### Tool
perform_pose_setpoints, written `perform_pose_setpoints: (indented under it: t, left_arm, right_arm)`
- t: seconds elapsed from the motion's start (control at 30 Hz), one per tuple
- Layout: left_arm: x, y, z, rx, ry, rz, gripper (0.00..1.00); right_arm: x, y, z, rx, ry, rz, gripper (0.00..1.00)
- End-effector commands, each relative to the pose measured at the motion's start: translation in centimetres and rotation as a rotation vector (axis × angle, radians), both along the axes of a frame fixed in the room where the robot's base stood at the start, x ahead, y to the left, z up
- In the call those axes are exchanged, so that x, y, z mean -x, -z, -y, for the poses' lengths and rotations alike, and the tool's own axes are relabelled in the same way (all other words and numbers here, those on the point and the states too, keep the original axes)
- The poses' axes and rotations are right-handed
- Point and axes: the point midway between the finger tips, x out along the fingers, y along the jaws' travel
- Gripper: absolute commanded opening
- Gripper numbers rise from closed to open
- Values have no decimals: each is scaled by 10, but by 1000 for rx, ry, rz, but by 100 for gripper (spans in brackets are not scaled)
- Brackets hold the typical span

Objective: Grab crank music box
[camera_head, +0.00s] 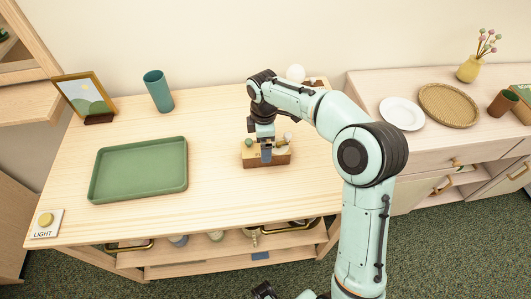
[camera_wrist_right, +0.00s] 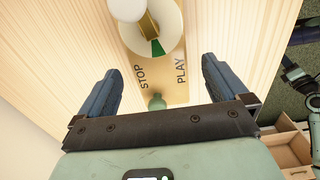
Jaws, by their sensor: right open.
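The crank music box (camera_head: 281,160) is a small wooden block on the light wood table. In the right wrist view the box (camera_wrist_right: 177,92) shows STOP and PLAY lettering, a pale round dial with a green wedge, and a green knob (camera_wrist_right: 157,102). My right gripper (camera_head: 266,155) points down over the box in the head view and hides part of its top. In the wrist view this gripper (camera_wrist_right: 158,85) is open, its two blue-grey fingers on either side of the box. I cannot tell whether they touch it. My left gripper is not clearly in view.
A green tray (camera_head: 139,169) lies left of the box. A cabinet with a white plate (camera_head: 402,113) and woven tray (camera_head: 448,105) stands right. Bare tabletop surrounds the box.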

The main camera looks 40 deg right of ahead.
Motion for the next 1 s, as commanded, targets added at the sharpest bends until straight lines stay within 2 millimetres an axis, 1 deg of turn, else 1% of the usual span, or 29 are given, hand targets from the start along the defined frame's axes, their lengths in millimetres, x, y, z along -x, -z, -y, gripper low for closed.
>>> perform_pose_setpoints:
  t: [0.03,0.2,0.3,0.5,0.53,0.57,0.6,0.67,0.7,0.73,1.0]
  left_arm:
    - [0,2,0,0,0,0,0]
    - [1,5,0,0,0,-1,0]
    - [1,5,0,0,0,-1,0]
    - [1,5,0,0,0,-1,0]
    - [1,5,0,0,0,-1,0]
    - [1,5,0,0,0,-1,0]
    - [1,5,0,0,0,-1,0]
    - [1,5,0,0,0,-1,0]
    - [1,5,0,0,0,-1,0]
    - [1,5,0,0,0,-1,0]
    - [1,5,0,0,0,-1,0]
  right_arm:
    - [1,11,1,-1,0,-5,100]
    - [1,34,1,0,0,-4,100]
    - [0,38,1,-1,0,-1,100]
    - [0,38,1,0,0,0,100]
    - [0,38,1,0,0,0,94]
    - [0,38,1,0,0,0,84]
    - [0,38,1,0,0,0,71]
    - [0,38,1,0,0,0,51]
    - [0,38,1,-1,0,-1,38]
    - [0,38,1,0,0,0,32]
    - [0,36,1,1,0,1,32]
